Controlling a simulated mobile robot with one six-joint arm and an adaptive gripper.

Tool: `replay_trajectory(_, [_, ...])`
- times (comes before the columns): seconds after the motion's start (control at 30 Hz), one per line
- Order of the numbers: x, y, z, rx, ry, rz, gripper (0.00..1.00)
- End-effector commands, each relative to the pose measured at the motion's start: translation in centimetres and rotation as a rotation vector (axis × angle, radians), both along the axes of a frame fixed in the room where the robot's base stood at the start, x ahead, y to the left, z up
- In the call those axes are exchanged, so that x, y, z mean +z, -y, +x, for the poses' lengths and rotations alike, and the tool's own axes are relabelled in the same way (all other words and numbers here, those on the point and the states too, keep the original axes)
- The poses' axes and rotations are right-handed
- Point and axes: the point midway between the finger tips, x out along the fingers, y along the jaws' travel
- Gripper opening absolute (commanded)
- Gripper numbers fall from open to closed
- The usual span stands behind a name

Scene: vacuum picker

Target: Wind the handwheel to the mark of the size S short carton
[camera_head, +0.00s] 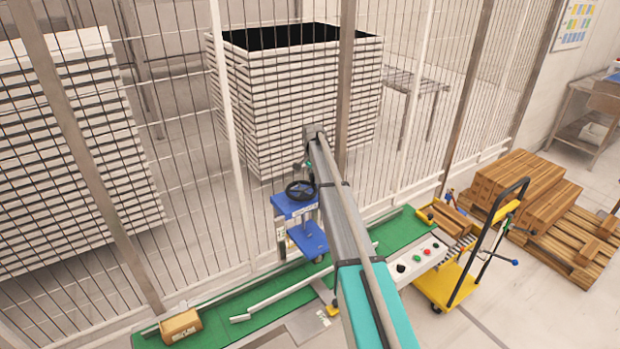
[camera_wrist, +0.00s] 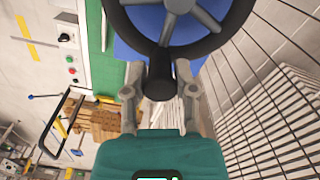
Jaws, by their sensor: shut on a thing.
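The black handwheel (camera_head: 300,190) sits on top of a blue machine head (camera_head: 293,205) above the green conveyor. In the wrist view the handwheel (camera_wrist: 205,43) fills the top, with grey spokes and a dark handle knob (camera_wrist: 160,82). My gripper (camera_wrist: 160,75) is shut on that knob, one finger on each side. In the head view my arm hides most of the gripper. A pale strip (camera_head: 281,240) shows on the left of the blue machine, but no size marks are readable. A brown carton (camera_head: 180,326) lies at the conveyor's left end.
The green conveyor (camera_head: 225,302) runs beneath, with a white guide rail along it. A control panel (camera_head: 422,257) with buttons stands to the right, beside a yellow trolley (camera_head: 447,285) and stacked brown cartons on pallets. A wire fence stands close behind.

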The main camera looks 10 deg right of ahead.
Motion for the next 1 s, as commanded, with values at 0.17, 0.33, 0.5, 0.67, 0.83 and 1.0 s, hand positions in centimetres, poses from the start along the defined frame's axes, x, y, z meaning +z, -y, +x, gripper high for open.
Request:
replay_trajectory(0.17, [0.02,0.11,-0.19,-0.028,0.000,-0.001,0.00])
replay_trajectory(0.33, [0.03,0.12,-0.17,-0.031,0.000,-0.001,0.00])
replay_trajectory(0.5, [0.03,0.12,-0.14,-0.030,0.000,-0.002,0.00])
replay_trajectory(0.67, [0.03,0.11,-0.12,-0.030,0.001,-0.002,0.62])
replay_trajectory(0.83, [0.02,0.06,-0.11,-0.029,0.001,-0.001,0.64])
replay_trajectory(1.0, [0.02,0.04,-0.10,-0.029,0.001,-0.001,0.64])
